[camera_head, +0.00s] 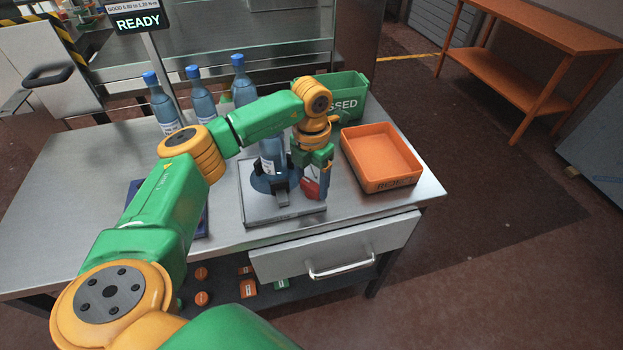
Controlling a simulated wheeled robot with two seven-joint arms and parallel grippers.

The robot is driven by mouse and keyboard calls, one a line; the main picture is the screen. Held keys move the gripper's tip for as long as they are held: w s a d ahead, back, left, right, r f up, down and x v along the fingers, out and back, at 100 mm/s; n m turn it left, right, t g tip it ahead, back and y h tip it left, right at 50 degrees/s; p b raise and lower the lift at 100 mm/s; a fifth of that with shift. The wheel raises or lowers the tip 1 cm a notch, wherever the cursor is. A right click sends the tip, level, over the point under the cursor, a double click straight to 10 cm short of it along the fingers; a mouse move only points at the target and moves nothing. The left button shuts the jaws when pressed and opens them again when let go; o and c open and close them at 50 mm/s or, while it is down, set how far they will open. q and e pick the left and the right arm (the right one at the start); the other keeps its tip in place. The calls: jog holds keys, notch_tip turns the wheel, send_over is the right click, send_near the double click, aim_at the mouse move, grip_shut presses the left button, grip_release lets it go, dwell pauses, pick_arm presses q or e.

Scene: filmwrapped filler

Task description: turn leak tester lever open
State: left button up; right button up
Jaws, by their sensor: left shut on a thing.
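The leak tester (262,213) is a silver box on the workbench with dark clamps on top. A blue bottle (270,150) stands upright between the clamps, partly hidden by my arm. The red lever (311,190) is at the tester's right side. My left gripper (321,186) points down there and is shut on the red lever; the fingertips largely hide the contact. My right gripper is not in view.
An orange tray (388,182) stands empty to the right, with a green bin (350,87) behind it. Several blue-capped bottles (161,103) stand behind my arm. A display (137,17) reads READY. A drawer (335,247) is under the front edge.

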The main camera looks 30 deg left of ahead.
aim_at(311, 184)
pick_arm(q)
jog(key=shift+n, duration=1.1)
jog(key=o, duration=1.3)
jog(key=shift+o, duration=0.2)
jog(key=shift+r, duration=0.4)
notch_tip(311, 184, up, 6)
jog(key=shift+r+b, duration=0.2)
jog(key=shift+b, duration=0.35)
jog(key=shift+f, duration=0.1)
